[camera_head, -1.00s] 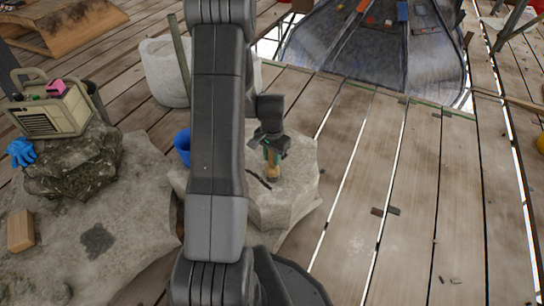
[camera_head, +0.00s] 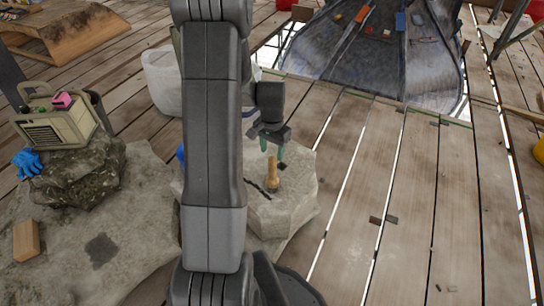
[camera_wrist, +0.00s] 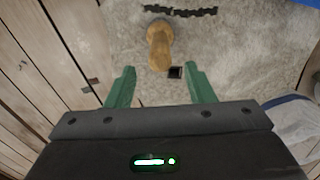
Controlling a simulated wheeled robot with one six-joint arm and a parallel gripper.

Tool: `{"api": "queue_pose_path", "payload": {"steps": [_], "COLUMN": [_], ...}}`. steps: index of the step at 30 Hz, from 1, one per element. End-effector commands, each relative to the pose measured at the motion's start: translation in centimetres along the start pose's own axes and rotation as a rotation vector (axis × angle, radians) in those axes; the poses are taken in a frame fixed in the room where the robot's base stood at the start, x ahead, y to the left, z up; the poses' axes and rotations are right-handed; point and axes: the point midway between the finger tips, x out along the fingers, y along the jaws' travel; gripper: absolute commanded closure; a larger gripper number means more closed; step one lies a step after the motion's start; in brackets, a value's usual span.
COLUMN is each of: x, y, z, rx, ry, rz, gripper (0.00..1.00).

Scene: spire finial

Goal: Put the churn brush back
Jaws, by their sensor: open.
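A tan wooden piece, which looks like the churn brush (camera_head: 273,172), stands on the pale stone block (camera_head: 287,208) to the right of my arm. It also shows in the wrist view (camera_wrist: 159,42), ahead of the fingertips. My gripper (camera_head: 272,151) has green fingers spread apart and empty, just above the top of the brush. In the wrist view my gripper (camera_wrist: 160,72) has clear space between its fingers, and the brush is apart from both.
A dark jagged strip (camera_head: 257,188) and a small dark square (camera_head: 282,166) lie on the stone beside the brush. A blue cup (camera_head: 181,153) is mostly hidden by my arm. A pale sack-like container (camera_head: 163,80) stands behind. Plank floor to the right is largely clear.

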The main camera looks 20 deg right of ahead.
Motion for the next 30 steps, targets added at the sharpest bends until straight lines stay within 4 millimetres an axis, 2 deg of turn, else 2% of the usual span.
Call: {"api": "queue_pose_path", "payload": {"steps": [1,6,19,23,30], "x": [-1.2,-2.5,-2.6,-1.4,3.0], "y": [0.0,0.0,0.0,0.0,0.1], "z": [0.0,0.0,0.0,0.0,0.1], "rx": [0.0,0.0,0.0,0.0,0.0], "ry": [0.002,0.0,-0.001,-0.002,-0.004], "rz": [-0.001,0.0,0.001,0.001,0.002], "gripper": [0.51,0.51,0.51,0.51,0.51]}}
